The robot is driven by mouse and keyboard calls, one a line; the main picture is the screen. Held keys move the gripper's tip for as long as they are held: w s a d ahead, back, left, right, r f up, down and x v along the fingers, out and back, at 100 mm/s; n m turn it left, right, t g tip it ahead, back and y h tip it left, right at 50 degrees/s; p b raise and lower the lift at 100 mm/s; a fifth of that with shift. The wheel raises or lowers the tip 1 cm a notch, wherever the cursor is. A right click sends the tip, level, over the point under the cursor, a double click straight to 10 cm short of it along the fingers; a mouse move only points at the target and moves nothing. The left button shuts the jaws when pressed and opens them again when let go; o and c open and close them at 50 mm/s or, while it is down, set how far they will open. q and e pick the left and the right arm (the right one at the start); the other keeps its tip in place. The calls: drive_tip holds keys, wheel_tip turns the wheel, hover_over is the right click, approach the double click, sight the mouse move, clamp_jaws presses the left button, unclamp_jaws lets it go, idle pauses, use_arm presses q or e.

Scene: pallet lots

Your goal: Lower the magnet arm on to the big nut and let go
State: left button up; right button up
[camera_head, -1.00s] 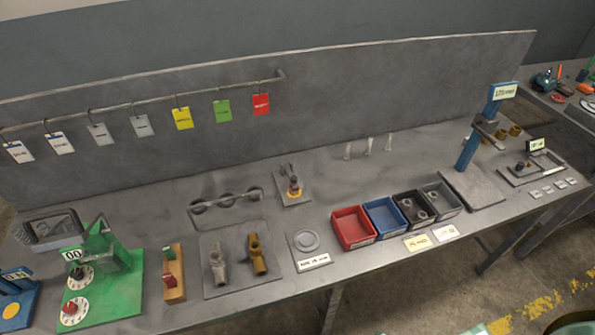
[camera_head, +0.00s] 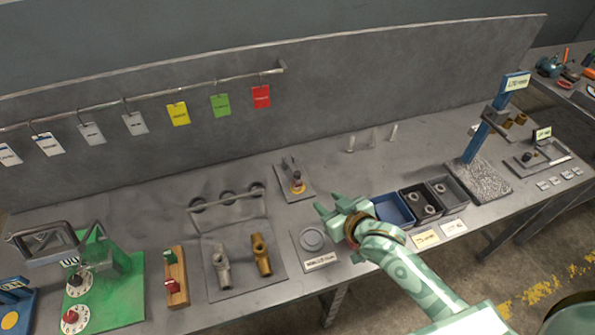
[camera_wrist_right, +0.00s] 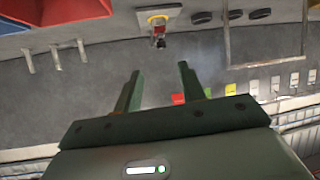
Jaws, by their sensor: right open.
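A small grey plate (camera_head: 290,187) at the middle back carries a short upright part with a raised dark arm (camera_head: 291,166), a red piece and a yellow ring. This looks like the magnet arm, but it is too small to be sure. It also shows at the top of the right wrist view (camera_wrist_right: 158,28). I cannot make out the big nut for certain; grey nuts (camera_head: 428,210) lie in a dark bin. My right gripper (camera_head: 328,203) is open and empty, in front and to the right of the plate, apart from it. My left gripper is out of view.
A round disc (camera_head: 312,240) on a labelled plate lies left of my right gripper. The blue bin (camera_head: 392,208) stands right of it; the red bin is mostly hidden. Small clear posts (camera_head: 373,137) stand behind. A blue stand (camera_head: 478,140) rises at the right.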

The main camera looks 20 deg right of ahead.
sight(297, 172)
drive_tip(key=shift+m, duration=0.3)
drive_tip(key=b+x, duration=0.2)
drive_tip(key=x, duration=0.3)
drive_tip(key=r+b+x, duration=0.1)
drive_tip(key=b+x, duration=0.1)
drive_tip(key=x, duration=0.4)
drive_tip(key=b+x, duration=0.2)
drive_tip(key=x, duration=0.4)
drive_tip(key=shift+w+a+r, duration=0.15)
drive_tip(key=shift+w+r, duration=0.2)
drive_tip(key=shift+r, duration=0.05)
drive_tip(key=shift+w, duration=0.35)
clamp_jaws()
drive_tip(key=shift+r, duration=0.1)
